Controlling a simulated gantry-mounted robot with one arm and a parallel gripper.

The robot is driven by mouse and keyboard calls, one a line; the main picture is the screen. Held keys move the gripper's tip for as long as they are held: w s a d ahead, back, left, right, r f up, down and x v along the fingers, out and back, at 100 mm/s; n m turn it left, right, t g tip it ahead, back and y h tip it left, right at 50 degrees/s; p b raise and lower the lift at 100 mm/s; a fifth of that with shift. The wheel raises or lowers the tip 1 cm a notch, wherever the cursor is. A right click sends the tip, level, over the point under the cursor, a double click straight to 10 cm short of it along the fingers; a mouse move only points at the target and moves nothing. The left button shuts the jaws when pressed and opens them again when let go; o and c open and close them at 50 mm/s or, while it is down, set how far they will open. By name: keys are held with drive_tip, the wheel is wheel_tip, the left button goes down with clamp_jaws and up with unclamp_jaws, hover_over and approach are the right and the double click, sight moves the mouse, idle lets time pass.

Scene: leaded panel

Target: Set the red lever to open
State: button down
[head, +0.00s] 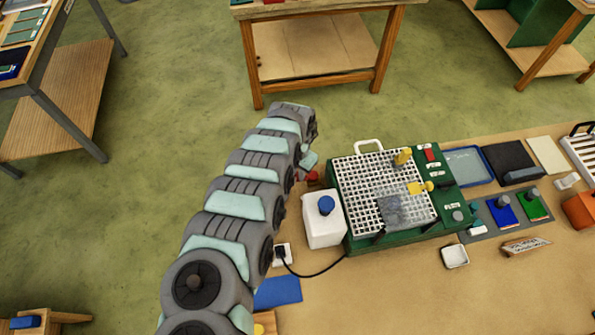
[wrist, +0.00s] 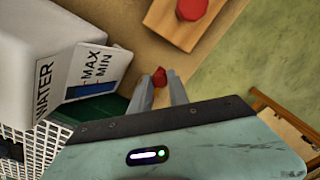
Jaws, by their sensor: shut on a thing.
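My gripper (wrist: 161,86) points down behind the white water tank (head: 322,218), at the back left of the green machine (head: 395,238). In the wrist view its two grey fingers stand on either side of a small red piece, which I take for the red lever (wrist: 160,76), and are shut on it. Only the lever's red top shows; its lower part and its exact angle are hidden. In the head view my arm and wrist hide most of this spot. A red knob (wrist: 192,8) on a wooden block (wrist: 185,25) is a little apart from the fingers.
The water tank (wrist: 50,45) with its MAX/MIN label is close to the fingers on the left. The machine's white grid (head: 365,185) lies beyond it. A black cable (head: 315,274) runs from a socket to the machine. The table edge and green floor are near the gripper.

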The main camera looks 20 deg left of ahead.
drive_tip(key=m+b, duration=0.1)
drive_tip(key=w+m+b, duration=0.1)
drive_tip(key=m+b, duration=0.2)
drive_tip(key=shift+w+a+f, duration=0.3)
drive_tip(key=shift+w+a, duration=0.05)
drive_tip(key=shift+w, duration=0.05)
drive_tip(key=w+m+b, duration=0.1)
drive_tip(key=m+b, duration=0.1)
drive_tip(key=b, duration=0.1)
drive_tip(key=shift+w+a+m, duration=0.1)
drive_tip(key=shift+w+m, duration=0.05)
drive_tip(key=shift+m, duration=0.25)
drive_tip(key=m+b, duration=0.1)
drive_tip(key=b, duration=0.1)
drive_tip(key=w+m+b, duration=0.1)
drive_tip(key=m+b, duration=0.1)
drive_tip(key=w+m+b, duration=0.1)
drive_tip(key=m+b, duration=0.1)
drive_tip(key=shift+w+d, duration=0.2)
drive_tip(key=shift+d, duration=0.1)
drive_tip(key=m+b, duration=0.1)
drive_tip(key=w+m+b, duration=0.1)
drive_tip(key=m+b, duration=0.1)
drive_tip(key=shift+d+r, duration=0.15)
drive_tip(key=shift+d, duration=0.25)
drive_tip(key=shift+b, duration=0.3)
drive_tip(key=shift+r, duration=0.1)
drive_tip(key=c, duration=1.3)
unclamp_jaws()
drive_tip(key=shift+o, duration=0.2)
